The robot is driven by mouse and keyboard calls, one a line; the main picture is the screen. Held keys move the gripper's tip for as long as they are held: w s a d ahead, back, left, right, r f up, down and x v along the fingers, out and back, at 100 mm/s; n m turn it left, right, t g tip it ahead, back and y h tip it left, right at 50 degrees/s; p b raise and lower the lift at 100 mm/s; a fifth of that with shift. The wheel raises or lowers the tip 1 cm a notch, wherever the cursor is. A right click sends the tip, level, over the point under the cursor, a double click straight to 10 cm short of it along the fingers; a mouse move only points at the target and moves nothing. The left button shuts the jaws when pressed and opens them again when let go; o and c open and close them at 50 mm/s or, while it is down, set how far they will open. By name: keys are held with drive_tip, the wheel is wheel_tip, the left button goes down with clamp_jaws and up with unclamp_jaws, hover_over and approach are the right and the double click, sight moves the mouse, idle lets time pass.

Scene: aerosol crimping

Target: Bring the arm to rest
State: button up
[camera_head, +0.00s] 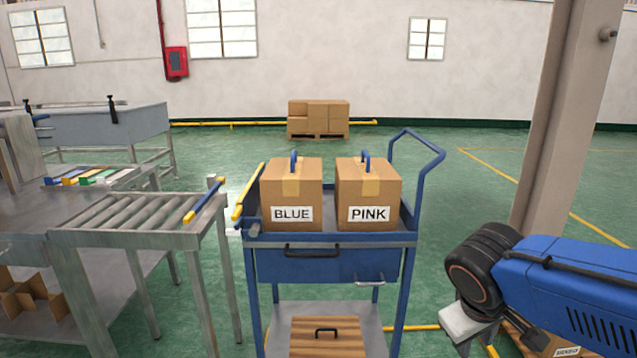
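My arm shows at the right edge of the head view, as a blue link with a thick black joint at its left end. A light grey part hangs below that joint. No gripper fingers can be made out, so whether my gripper is open or shut is hidden. The arm is to the right of the blue cart (330,266) and appears apart from it.
Cardboard boxes labelled BLUE (292,190) and PINK (368,190) stand on the cart. A roller conveyor (140,213) is on the left. A partly hidden labelled box (567,351) is below my arm. A pillar (563,120) rises behind it.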

drive_tip(key=shift+s+a+m+t+y, duration=0.1)
drive_tip(key=shift+s+m+t+y, duration=0.15)
drive_tip(key=shift+s+m+y, duration=0.55)
drive_tip(key=shift+s+d+m+t+y, duration=0.1)
drive_tip(key=shift+s+m+t+y, duration=0.2)
drive_tip(key=shift+s, duration=0.85)
drive_tip(key=shift+s+a+m+t+y, duration=0.15)
drive_tip(key=shift+s+m+y, duration=0.4)
drive_tip(key=shift+s, duration=0.45)
